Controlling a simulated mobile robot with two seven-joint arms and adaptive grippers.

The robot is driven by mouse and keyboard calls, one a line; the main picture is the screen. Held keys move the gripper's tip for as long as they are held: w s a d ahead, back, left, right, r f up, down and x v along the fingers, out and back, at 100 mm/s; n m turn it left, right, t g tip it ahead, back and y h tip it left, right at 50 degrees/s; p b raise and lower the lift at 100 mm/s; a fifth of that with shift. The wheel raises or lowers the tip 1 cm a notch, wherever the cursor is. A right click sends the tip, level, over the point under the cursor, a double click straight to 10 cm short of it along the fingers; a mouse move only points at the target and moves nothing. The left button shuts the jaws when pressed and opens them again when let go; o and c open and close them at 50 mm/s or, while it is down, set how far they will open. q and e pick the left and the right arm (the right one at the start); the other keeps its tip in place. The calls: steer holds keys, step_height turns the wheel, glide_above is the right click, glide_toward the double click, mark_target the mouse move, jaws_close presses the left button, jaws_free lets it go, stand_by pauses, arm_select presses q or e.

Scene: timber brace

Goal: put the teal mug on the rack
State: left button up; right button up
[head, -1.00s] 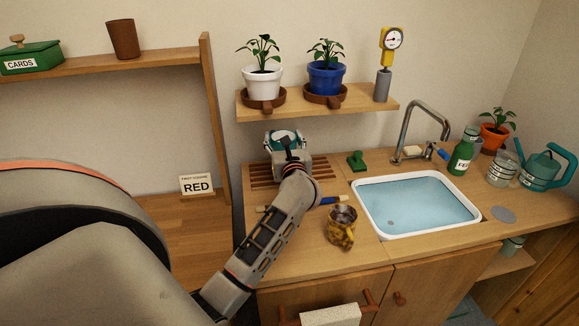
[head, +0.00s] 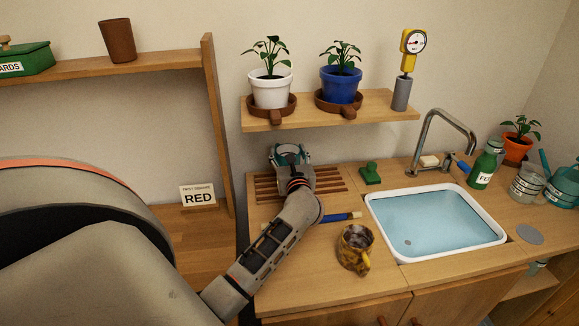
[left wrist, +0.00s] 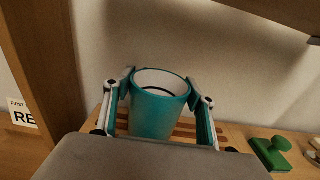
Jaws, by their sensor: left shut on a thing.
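The teal mug (left wrist: 157,112) stands upright between the fingers of my left gripper (left wrist: 160,95) in the left wrist view, its white inside showing from above. My left gripper (head: 290,154) is shut on the mug at the back of the counter in the head view, where the arm hides much of the mug. The slatted wooden rack (head: 330,181) lies under and around the gripper; its slats also show behind the mug in the left wrist view (left wrist: 185,129). The mug's base is hidden, so I cannot tell whether it touches the slats. My right gripper is not in view.
A wall shelf (head: 370,111) with two potted plants hangs above the rack. A wooden upright (head: 221,130) stands at its left. The sink (head: 435,222) is at right.

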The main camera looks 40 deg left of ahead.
arm_select(q)
steer(key=shift+f+b, duration=0.3)
steer(key=shift+f, duration=1.55)
steer(key=shift+f, duration=0.25)
steer(key=o, duration=1.4)
steer(key=shift+r, duration=0.2)
steer(key=v, duration=1.2)
